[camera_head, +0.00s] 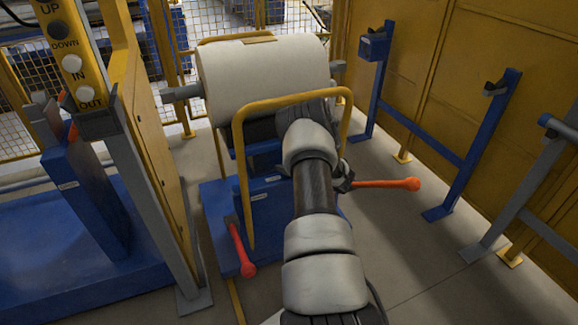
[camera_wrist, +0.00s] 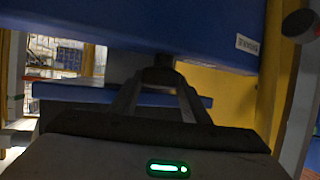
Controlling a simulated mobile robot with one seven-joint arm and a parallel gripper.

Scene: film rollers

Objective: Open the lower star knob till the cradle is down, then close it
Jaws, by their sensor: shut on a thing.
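My gripper (camera_wrist: 158,80) shows in the wrist view with its two fingers converging on a small dark part, which looks like the star knob (camera_wrist: 164,61), just below a blue body (camera_wrist: 150,22). The gripper is shut on it; the knob's outline is mostly hidden between the fingers. In the head view my arm covers the gripper and the knob. The large white roll (camera_head: 255,80) lies above the blue lift cart (camera_head: 218,205). The dark cradle (camera_head: 262,130) shows under the roll, partly behind my arm; I cannot tell whether they touch.
A yellow hoop handle (camera_head: 240,150) frames my arm. Red-tipped levers stick out right (camera_head: 385,184) and front left (camera_head: 240,250). A button post (camera_head: 75,65) stands left, and blue stands (camera_head: 470,150) stand right. The floor at front right is clear.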

